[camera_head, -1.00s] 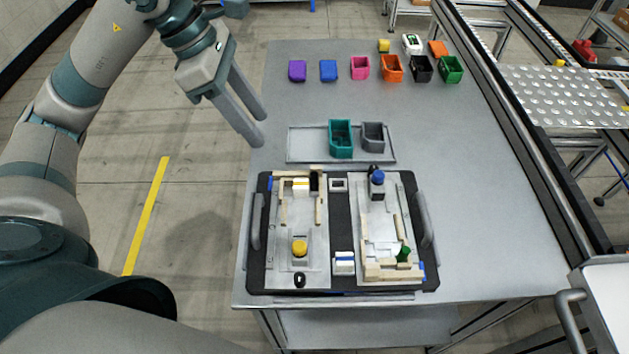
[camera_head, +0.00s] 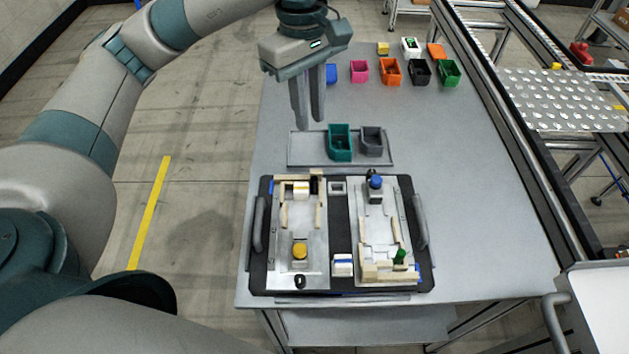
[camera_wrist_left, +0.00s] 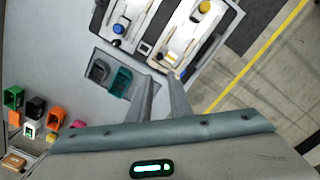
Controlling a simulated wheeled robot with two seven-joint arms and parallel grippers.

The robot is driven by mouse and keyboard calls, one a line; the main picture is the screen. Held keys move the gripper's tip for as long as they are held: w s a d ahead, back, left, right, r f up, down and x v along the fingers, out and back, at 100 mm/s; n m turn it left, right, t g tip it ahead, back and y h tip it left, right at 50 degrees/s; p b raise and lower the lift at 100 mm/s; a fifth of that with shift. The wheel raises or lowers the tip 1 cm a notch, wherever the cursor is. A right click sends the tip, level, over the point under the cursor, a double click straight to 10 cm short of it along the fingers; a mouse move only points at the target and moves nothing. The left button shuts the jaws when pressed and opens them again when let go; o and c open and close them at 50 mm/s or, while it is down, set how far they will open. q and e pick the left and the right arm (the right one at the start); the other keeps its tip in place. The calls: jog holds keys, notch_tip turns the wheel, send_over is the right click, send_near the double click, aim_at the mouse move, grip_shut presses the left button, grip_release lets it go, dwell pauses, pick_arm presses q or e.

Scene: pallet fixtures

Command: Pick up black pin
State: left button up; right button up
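Several small black pieces sit on the pallet fixture (camera_head: 342,225), and I cannot tell for sure which is the black pin. One upright black piece (camera_head: 314,185) is at the far right of the left plate. Another black piece (camera_head: 300,282) is at that plate's near end, in front of the yellow knob (camera_head: 300,251). A third black piece (camera_head: 372,174) is just behind the blue knob (camera_head: 376,182) on the right plate. My left gripper (camera_head: 309,123) is open and empty, fingers down, above the far left part of the table. My right gripper is out of view.
A teal bin (camera_head: 340,155) and a grey bin (camera_head: 372,151) stand on a flat tray (camera_head: 305,160) between gripper and fixture. Several coloured bins line the far table. The fixture has raised side handles (camera_head: 258,222). The table's right side (camera_head: 480,220) is clear.

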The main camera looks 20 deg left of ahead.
aim_at(313, 177)
pick_arm(q)
jog(key=shift+w+d+r+m+y, duration=0.2)
jog(key=shift+m+y, duration=0.1)
jog(key=shift+m, duration=0.2)
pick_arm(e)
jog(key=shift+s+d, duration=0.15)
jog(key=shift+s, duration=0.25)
pick_arm(q)
jog(key=shift+f, duration=0.1)
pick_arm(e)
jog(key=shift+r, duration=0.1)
